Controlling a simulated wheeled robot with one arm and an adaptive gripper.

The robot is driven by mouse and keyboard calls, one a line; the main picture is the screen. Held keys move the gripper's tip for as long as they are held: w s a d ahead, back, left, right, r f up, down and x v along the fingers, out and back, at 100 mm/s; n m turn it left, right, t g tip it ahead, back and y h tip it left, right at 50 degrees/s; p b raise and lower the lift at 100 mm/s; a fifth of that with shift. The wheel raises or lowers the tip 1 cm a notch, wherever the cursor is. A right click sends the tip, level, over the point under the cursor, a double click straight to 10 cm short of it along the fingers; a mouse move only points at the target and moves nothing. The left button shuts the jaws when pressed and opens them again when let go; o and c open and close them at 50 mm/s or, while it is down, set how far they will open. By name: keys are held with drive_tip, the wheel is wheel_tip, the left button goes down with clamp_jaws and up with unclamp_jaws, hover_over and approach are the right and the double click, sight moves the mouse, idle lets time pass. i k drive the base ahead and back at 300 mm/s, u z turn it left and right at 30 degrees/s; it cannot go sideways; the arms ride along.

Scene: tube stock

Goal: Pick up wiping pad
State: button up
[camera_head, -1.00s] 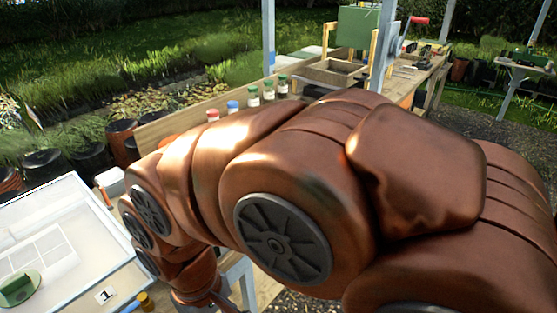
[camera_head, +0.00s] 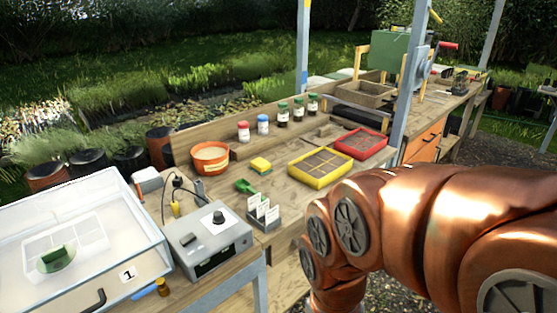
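A small yellow and green pad (camera_head: 261,166), which looks like the wiping pad, lies on the wooden bench near its middle. It is in full view, with nothing on it. My copper-coloured arm comes in from the right and bends down at the lower middle of the picture, to the right of and nearer than the pad. My gripper is below the picture's edge, so its fingers cannot be seen.
An orange pot (camera_head: 210,160) stands left of the pad. A green scoop (camera_head: 244,186) and a label holder (camera_head: 264,218) lie in front. A yellow tray (camera_head: 319,182) and red tray (camera_head: 378,143) are right. A grey control box (camera_head: 208,249) and clear-lidded case (camera_head: 140,222) stand left.

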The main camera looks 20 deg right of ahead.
sight(262, 167)
drive_tip(key=z, duration=0.25)
drive_tip(key=i, duration=0.8)
drive_tip(key=z, duration=0.9)
